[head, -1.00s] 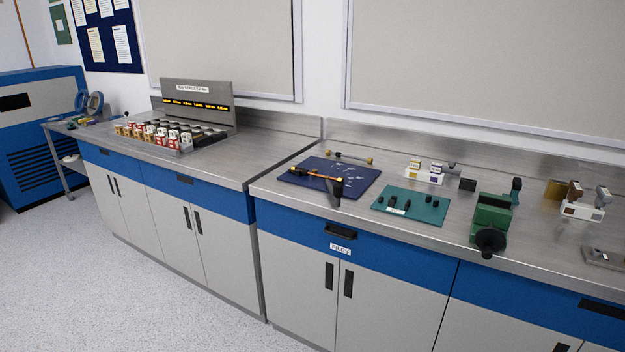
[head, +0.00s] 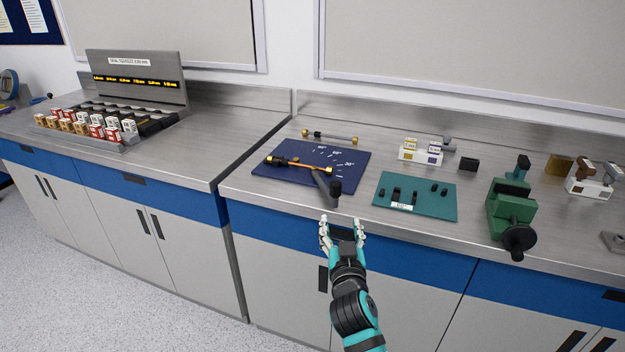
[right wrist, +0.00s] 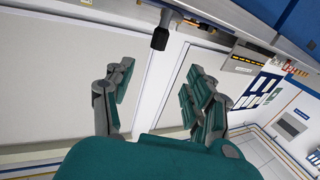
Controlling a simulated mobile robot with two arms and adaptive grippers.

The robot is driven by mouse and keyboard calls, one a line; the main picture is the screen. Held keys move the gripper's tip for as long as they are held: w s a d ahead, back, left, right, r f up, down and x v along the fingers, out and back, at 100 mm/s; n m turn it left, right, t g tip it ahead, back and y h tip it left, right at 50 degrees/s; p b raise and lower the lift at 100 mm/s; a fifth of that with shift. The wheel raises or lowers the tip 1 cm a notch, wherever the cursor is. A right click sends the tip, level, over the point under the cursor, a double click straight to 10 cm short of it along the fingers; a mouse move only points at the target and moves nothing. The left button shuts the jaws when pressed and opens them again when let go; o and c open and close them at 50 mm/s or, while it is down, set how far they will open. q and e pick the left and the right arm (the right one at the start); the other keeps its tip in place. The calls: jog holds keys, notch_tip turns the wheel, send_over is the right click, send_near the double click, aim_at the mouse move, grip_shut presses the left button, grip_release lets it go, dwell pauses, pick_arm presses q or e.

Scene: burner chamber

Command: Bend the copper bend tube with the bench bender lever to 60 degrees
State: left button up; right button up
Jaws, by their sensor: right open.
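The copper bend tube (head: 308,166) lies straight across the bench bender on a dark blue plate (head: 272,179) with white angle marks. The bender lever (head: 322,184) points from the tube toward the bench's front edge and ends in a black knob (head: 335,188). My right gripper (head: 343,224) is open and empty, in front of the bench edge, just short of the knob and apart from it. In the right wrist view a dark knob, seemingly the lever's (right wrist: 160,38), shows beyond the spread fingers. My left gripper is not in view.
A teal mat (head: 445,207) with small black parts lies right of the plate. A green vise (head: 511,211) stands farther right. A rod with brass ends (head: 330,137) lies behind the plate. A rack of small boxes (head: 85,125) stands on the left bench.

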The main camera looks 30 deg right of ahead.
jog(key=p, duration=0.1)
send_near(336, 189)
jog(key=x, duration=1)
jog(key=shift+w+d+p, duration=0.1)
jog(key=shift+p, duration=0.25)
jog(key=shift+w+d, duration=0.35)
jog(key=shift+w, duration=0.3)
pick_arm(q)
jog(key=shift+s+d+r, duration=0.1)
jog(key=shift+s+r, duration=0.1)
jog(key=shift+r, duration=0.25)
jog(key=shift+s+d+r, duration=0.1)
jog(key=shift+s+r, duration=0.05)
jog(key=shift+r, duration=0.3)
pick_arm(e)
jog(key=shift+c, duration=0.2)
jog(key=shift+f, duration=0.1)
grip_shut()
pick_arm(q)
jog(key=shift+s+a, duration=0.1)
pick_arm(e)
jog(key=shift+f, duration=0.1)
